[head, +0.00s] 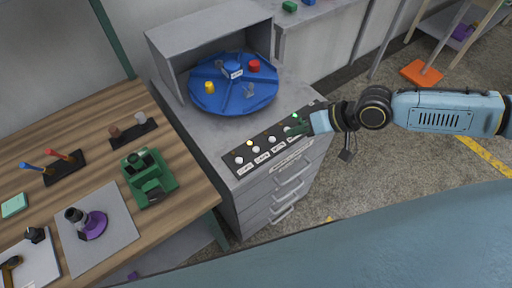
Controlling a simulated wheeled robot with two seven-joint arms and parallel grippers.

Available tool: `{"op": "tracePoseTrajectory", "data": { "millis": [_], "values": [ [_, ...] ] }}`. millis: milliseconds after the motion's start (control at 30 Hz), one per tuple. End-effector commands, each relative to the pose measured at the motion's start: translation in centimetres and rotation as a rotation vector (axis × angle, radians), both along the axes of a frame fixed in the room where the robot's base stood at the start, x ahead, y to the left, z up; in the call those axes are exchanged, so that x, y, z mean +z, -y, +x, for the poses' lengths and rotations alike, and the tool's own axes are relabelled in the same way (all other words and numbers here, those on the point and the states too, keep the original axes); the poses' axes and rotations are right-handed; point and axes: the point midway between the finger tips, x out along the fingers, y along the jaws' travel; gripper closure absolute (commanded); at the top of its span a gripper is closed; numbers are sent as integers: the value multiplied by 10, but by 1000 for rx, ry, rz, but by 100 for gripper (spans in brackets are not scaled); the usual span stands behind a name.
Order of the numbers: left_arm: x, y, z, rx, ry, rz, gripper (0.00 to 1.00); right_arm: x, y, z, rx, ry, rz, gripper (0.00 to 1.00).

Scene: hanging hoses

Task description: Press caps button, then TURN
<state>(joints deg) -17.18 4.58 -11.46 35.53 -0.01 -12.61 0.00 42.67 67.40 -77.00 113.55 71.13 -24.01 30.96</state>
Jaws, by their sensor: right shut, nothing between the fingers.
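A dark button panel (262,148) runs along the front edge of the grey cabinet top. It has several round white buttons with small labels that are too small to read surely. A yellow lamp (249,143) and a green lamp (295,116) show on the panel. A blue divided turntable (207,91) stands behind it, bearing a yellow piece (210,87), a red piece (254,65) and grey pieces. My right gripper (301,129) is shut and empty, at the panel's right end beside the rightmost white button (287,130); contact cannot be told. My left gripper is out of view.
A grey hood (190,42) stands over the turntable's back. Cabinet drawers with handles (293,186) are below the panel. A wooden table (182,150) at left holds a green device (149,178), tools and a purple-based item (92,226).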

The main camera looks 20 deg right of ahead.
Motion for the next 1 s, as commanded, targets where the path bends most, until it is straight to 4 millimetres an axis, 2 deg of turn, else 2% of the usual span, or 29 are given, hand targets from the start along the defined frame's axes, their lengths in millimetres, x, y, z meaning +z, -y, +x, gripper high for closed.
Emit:
{"op": "tracePoseTrajectory", "data": {
  "millis": [333,467,567,800,1000],
  "values": [
    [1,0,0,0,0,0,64,0,1,1,-10,-5,4,100],
    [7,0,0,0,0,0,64,2,5,11,-92,-51,37,100],
    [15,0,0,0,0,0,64,4,11,25,-220,-125,96,100],
    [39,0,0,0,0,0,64,7,36,65,-649,-363,315,100],
    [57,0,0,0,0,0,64,5,60,93,-1011,-562,533,100]
  ]
}}
